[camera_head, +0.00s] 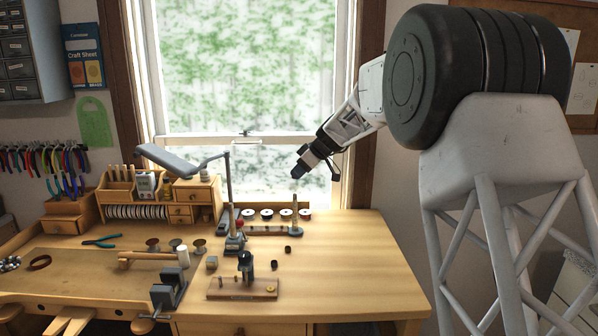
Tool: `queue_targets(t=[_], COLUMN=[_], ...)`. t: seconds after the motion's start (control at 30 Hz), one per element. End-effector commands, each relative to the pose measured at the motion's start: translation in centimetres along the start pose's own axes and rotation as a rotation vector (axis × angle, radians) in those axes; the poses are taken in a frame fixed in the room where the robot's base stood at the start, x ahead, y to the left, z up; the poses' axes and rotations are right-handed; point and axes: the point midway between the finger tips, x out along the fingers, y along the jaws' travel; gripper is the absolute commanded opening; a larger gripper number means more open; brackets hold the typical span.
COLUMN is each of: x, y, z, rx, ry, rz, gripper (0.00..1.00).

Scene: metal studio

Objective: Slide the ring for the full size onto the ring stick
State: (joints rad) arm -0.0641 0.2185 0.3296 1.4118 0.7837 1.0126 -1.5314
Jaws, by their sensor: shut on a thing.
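My gripper (299,173) hangs above the back right part of the bench, tilted down to the left, its fingers close together. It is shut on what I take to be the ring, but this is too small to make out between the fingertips. A thin upright stick (295,208), which looks like the ring stick, stands just below the fingertips near the row of discs. I cannot tell whether the held thing touches the stick or is around it. No size marks are readable.
A lamp (229,180) on a post stands left of the gripper. Several discs (267,213) line the back. Small dark pieces (275,265) and a wooden block with a dark post (243,287) lie in front. The bench's right side (360,270) is clear.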

Motion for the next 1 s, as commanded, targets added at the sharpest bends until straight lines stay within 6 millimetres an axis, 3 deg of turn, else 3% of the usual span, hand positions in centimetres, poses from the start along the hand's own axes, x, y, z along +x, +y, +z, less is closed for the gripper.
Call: queue_targets(t=[0.6, 1.0], x=[2.6, 3.4], y=[0.0, 0.0], z=[2.3, 2.9], rx=[0.001, 0.0], ry=[0.0, 0.0], rz=[-0.001, 0.001], gripper=[0.07, 0.07])
